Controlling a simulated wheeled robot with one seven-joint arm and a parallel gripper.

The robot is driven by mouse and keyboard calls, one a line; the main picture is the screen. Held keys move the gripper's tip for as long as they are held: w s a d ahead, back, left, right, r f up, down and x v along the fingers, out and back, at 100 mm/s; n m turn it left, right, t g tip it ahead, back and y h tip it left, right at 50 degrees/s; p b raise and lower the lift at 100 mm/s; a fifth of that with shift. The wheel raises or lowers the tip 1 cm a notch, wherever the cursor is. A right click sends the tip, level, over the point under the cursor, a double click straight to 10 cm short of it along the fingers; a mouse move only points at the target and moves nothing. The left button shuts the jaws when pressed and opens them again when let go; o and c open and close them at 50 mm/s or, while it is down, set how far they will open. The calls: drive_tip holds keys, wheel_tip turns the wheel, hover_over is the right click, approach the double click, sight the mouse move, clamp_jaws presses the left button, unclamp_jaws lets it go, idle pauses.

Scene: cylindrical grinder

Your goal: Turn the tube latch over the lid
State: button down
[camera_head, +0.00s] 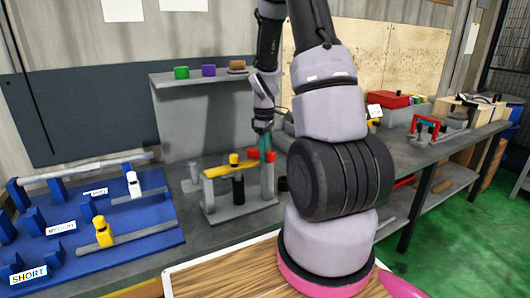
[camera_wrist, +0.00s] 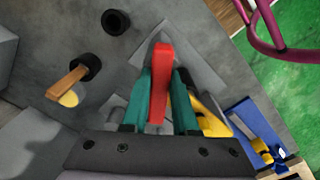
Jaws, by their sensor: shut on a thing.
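The fixture (camera_head: 236,208) is a grey frame with upright posts on the bench. A yellow bar (camera_head: 219,171), which looks like the lid, lies across its top with a yellow knob on it. The red latch (camera_head: 269,156) is at the top of the right post, beside the bar's right end. My gripper (camera_head: 263,142) reaches down to it from above. In the wrist view, the teal fingers (camera_wrist: 161,85) are shut on the red latch (camera_wrist: 160,62), one on each side. The yellow bar (camera_wrist: 210,116) is partly hidden behind the right finger. Whether the latch overlaps the bar is unclear.
A blue rack (camera_head: 150,232) with labelled slots and yellow and white pieces stands left. A shelf (camera_head: 195,78) with small coloured blocks is behind. In the wrist view, black rings (camera_wrist: 86,67) sit on the bench close by. A red box (camera_head: 388,100) stands farther right.

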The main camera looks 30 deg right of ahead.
drive_tip(key=n, duration=0.5)
drive_tip(key=shift+s+a, duration=0.1)
drive_tip(key=shift+a, duration=0.05)
drive_tip(key=shift+n, duration=0.4)
drive_tip(key=c, duration=0.7)
unclamp_jaws()
wheel_tip(320, 180, up, 11)
drive_tip(key=shift+f, duration=0.1)
